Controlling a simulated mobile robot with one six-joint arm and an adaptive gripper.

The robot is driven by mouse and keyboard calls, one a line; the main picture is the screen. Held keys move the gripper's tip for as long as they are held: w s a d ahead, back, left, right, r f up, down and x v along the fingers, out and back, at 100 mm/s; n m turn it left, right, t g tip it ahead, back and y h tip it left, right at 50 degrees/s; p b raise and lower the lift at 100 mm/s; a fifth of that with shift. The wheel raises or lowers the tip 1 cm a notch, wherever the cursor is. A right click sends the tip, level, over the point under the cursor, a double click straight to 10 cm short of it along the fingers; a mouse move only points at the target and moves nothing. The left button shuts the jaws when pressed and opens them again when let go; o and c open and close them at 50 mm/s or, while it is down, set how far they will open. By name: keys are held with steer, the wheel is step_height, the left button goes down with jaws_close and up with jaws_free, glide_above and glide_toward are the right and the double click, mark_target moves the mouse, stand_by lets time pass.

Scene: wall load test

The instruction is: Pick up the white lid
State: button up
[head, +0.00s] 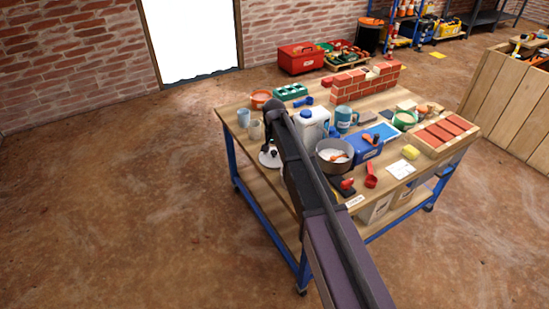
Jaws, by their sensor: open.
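The white lid (264,161) looks like a flat round disc near the left edge of the wooden workbench top (263,180). My gripper (270,150) is right above it, pointing down, with its dark fingers over the lid's middle. The gripper is open. The fingers cover part of the lid, and my arm hides the bench to the right of it. I cannot tell whether the fingers touch the lid.
A white jug (312,125) and a grey pot (334,165) with white content stand right of my arm. A small brick wall (352,90) lines the back. Tools and bricks crowd the right side.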

mark_target(274, 152)
jaws_close()
stand_by(0.3)
steer(key=shift+r, duration=0.2)
step_height(274, 152, up, 10)
steer(key=p, duration=1)
steer(key=shift+f, duration=0.2)
stand_by(0.8)
